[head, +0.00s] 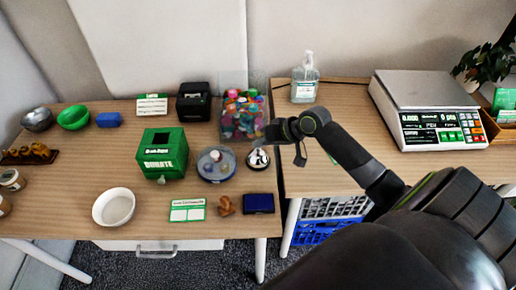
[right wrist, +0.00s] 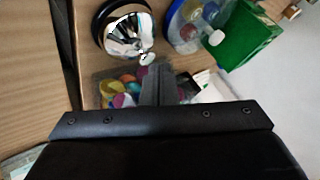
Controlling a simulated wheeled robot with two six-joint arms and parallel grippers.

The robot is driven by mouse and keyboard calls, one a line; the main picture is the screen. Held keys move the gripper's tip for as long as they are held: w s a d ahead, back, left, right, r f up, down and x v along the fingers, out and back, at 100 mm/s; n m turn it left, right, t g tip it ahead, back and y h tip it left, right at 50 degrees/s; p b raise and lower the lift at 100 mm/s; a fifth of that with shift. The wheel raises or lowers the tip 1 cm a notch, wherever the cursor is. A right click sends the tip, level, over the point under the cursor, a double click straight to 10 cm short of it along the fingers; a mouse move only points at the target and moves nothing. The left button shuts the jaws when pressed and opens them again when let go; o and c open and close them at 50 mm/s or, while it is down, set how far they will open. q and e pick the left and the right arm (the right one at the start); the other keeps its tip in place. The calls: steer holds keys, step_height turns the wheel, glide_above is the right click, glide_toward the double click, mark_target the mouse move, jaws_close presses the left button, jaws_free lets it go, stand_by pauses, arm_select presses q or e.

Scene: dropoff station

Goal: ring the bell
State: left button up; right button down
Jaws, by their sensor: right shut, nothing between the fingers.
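The bell (head: 258,160) is a shiny silver dome on a dark base, on the left table near its right edge. In the right wrist view the bell (right wrist: 125,32) is upper left of the fingertips, with its small pale button showing. My right gripper (head: 261,142) comes in from the right and is at the bell's far side in the head view. In the wrist view its shut, empty fingers (right wrist: 157,72) end close beside the button; I cannot tell whether they touch it. My left gripper is out of view.
A clear bowl (head: 216,176) and green donation box (head: 163,160) stand left of the bell. A bin of colourful items (head: 241,128) is behind it, a blue pad (head: 259,203) in front. A sanitizer bottle (head: 305,88) and scale (head: 425,120) are on the right table.

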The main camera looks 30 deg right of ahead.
steer(key=shift+f, duration=0.5)
stand_by(0.6)
stand_by(0.3)
steer(key=shift+r+p, duration=0.95)
steer(key=shift+p, duration=0.05)
step_height(320, 180, up, 5)
steer(key=p, duration=0.5)
stand_by(0.5)
